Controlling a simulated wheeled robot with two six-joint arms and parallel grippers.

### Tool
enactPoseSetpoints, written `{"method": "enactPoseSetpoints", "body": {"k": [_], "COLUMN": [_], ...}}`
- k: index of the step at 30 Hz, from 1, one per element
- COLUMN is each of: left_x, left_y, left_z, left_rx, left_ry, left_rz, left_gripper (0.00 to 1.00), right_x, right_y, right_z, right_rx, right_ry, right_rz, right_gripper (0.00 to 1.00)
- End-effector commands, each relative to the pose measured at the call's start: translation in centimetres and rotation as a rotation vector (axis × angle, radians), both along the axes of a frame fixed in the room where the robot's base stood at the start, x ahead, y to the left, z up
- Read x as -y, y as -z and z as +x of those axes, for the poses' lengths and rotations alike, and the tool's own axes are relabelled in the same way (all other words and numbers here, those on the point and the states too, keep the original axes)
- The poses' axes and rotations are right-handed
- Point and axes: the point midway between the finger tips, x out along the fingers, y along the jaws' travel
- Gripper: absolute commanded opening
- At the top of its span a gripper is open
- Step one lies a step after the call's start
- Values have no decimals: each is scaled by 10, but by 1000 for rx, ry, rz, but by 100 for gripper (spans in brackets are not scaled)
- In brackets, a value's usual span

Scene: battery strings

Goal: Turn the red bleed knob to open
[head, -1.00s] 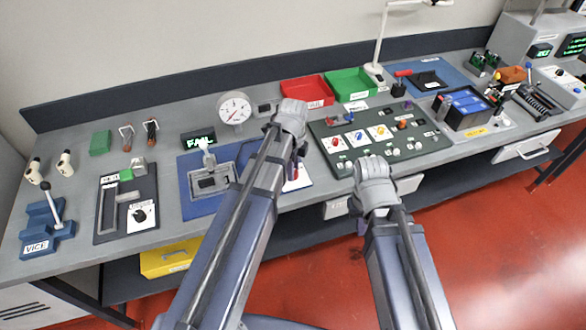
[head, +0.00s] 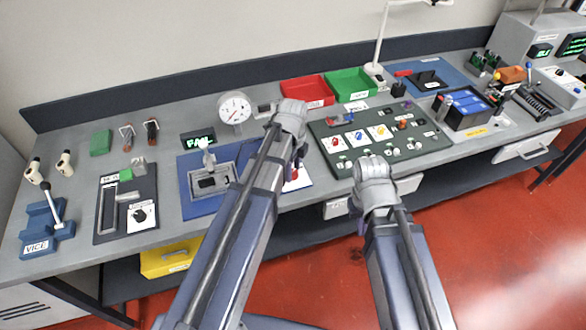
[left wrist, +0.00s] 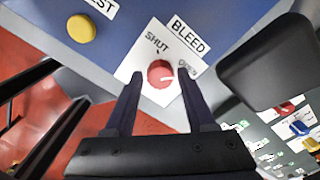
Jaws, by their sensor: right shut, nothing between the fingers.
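The red bleed knob (left wrist: 160,73) sits on a white plate marked SHUT and OPEN, beside a BLEED label (left wrist: 188,37). A white line on its face points roughly rightward in the left wrist view. My left gripper (left wrist: 161,77) is open, with one finger on each side of the knob; I cannot tell whether either touches it. In the head view the knob (head: 294,174) shows partly behind my left gripper (head: 298,160). My right gripper (head: 358,217) is shut and empty near the bench's front edge, mostly hidden by its wrist.
A yellow button (left wrist: 81,28) is on the same blue panel. A pressure gauge (head: 234,108) stands behind it, and a display (head: 198,139) reads FAIL. A dark green control panel (head: 440,143) lies to the right. Red (head: 306,91) and green (head: 352,84) bins stand at the back.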

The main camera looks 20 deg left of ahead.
Motion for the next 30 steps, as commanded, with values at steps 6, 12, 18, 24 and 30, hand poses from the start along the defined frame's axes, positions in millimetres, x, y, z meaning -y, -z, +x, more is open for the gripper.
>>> {"method": "enactPoseSetpoints", "body": {"k": [6,12,18,24,30], "left_x": [0,0,0,0,0], "left_y": [0,-1,-12,-35,-63], "left_z": [0,0,0,0,0], "left_rx": [0,0,0,0,0], "left_ry": [-1,-1,-1,-1,-1], "left_rz": [0,0,0,0,0], "left_gripper": [71,71,71,71,71], "right_x": [0,0,0,0,0], "right_y": [0,-1,-12,-35,-63], "right_z": [0,0,0,0,0], "right_rx": [0,0,0,0,0], "right_ry": [0,0,0,0,-1], "right_rz": [0,0,0,0,0], "right_gripper": [0,0,0,0,0]}}
